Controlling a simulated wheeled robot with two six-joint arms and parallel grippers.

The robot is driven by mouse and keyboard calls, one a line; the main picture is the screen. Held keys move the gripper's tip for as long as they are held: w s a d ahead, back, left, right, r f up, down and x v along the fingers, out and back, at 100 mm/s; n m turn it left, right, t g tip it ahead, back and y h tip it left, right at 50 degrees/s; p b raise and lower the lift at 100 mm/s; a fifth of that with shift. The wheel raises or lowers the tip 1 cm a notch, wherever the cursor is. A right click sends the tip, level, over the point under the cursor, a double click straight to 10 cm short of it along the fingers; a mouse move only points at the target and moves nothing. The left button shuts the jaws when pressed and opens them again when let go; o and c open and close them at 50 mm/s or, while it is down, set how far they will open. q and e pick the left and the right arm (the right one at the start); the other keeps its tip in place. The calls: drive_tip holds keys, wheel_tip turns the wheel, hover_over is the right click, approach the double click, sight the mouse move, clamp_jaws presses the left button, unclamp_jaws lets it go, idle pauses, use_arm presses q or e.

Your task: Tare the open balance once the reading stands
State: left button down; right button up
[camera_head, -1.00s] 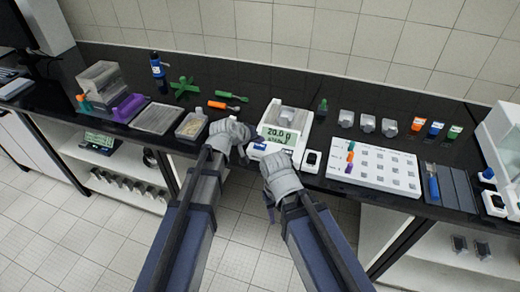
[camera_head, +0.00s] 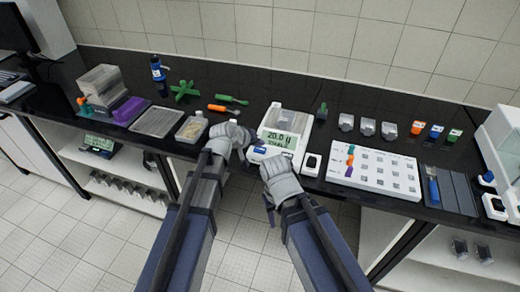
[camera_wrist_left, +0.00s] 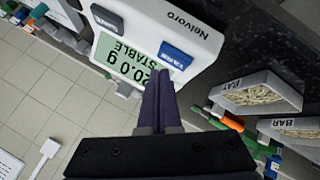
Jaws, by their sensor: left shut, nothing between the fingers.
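The white balance (camera_head: 303,133) stands at the bench's front edge, with a clear-sided pan area at its back. Its green display (camera_head: 279,138) reads 20.0 g with STABLE beneath; the same display shows upside down in the left wrist view (camera_wrist_left: 123,60). A blue button (camera_wrist_left: 176,54) and a dark grey button (camera_wrist_left: 107,18) flank the display. My left gripper (camera_wrist_left: 163,74) is shut and empty, its tips beside the blue button; whether they touch it I cannot tell. My right gripper (camera_head: 268,198) hangs in front of the bench edge; its fingers are too unclear to judge.
Left of the balance lies a tray of pale pellets (camera_head: 191,129). A small black-and-white device (camera_head: 311,164) and a white board with coloured pegs (camera_head: 373,170) stand to its right.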

sight(259, 151)
use_arm(q)
drive_tip(key=shift+f, duration=0.1)
idle(0.8)
drive_tip(key=shift+f+b, duration=0.3)
drive_tip(key=shift+b, duration=0.15)
drive_tip(key=shift+f+b, duration=0.45)
idle(0.5)
drive_tip(key=shift+r, duration=0.15)
idle(0.3)
drive_tip(key=shift+r+p, duration=0.7)
drive_tip(key=shift+p, duration=0.2)
wheel_tip(259, 151, up, 5)
drive_tip(key=p, duration=0.5)
drive_tip(key=shift+r, duration=0.1)
